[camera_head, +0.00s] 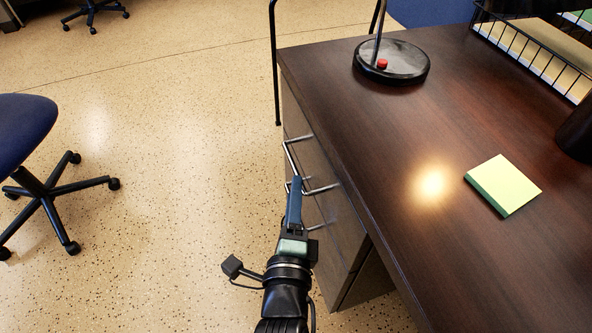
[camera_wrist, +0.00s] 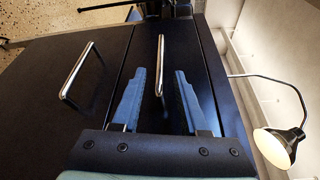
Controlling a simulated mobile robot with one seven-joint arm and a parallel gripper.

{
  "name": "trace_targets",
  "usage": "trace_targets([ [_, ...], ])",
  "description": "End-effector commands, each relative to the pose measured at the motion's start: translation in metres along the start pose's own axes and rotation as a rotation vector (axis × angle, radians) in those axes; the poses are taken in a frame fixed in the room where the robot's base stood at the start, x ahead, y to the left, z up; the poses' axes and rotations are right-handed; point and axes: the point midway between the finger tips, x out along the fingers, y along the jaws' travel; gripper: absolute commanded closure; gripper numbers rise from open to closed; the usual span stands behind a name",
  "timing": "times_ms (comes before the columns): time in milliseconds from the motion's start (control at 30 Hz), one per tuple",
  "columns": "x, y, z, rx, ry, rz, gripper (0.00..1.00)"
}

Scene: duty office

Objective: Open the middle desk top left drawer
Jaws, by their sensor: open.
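The dark wooden desk (camera_head: 440,130) stands at the right in the head view, with its drawer fronts on the side facing my arm. The top drawer's metal bar handle (camera_head: 291,157) is at the tip of my gripper (camera_head: 297,184). In the wrist view, that handle (camera_wrist: 160,65) lies between the two blue fingers of my gripper (camera_wrist: 161,78). The fingers are apart, with a gap on each side of the bar. A lower drawer's handle (camera_wrist: 78,75) shows to the left of the fingers. The top drawer front (camera_wrist: 150,100) looks flush and closed.
A desk lamp base (camera_head: 391,62), a green sticky-note pad (camera_head: 505,184) and a wire tray (camera_head: 535,50) stand on the desktop. A blue office chair (camera_head: 30,150) is at the left. The speckled floor between chair and desk is clear.

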Motion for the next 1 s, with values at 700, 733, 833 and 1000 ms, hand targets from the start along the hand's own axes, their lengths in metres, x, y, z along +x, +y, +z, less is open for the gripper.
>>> trace_targets([
  [700, 0.067, 0.0, 0.0, 0.0, 0.0, 0.001, 0.57],
  [733, 0.066, 0.0, 0.0, 0.0, 0.0, 0.001, 0.57],
  [833, 0.066, 0.0, 0.0, 0.0, 0.0, 0.001, 0.57],
  [1000, 0.066, 0.0, 0.0, 0.0, 0.0, 0.001, 0.84],
])
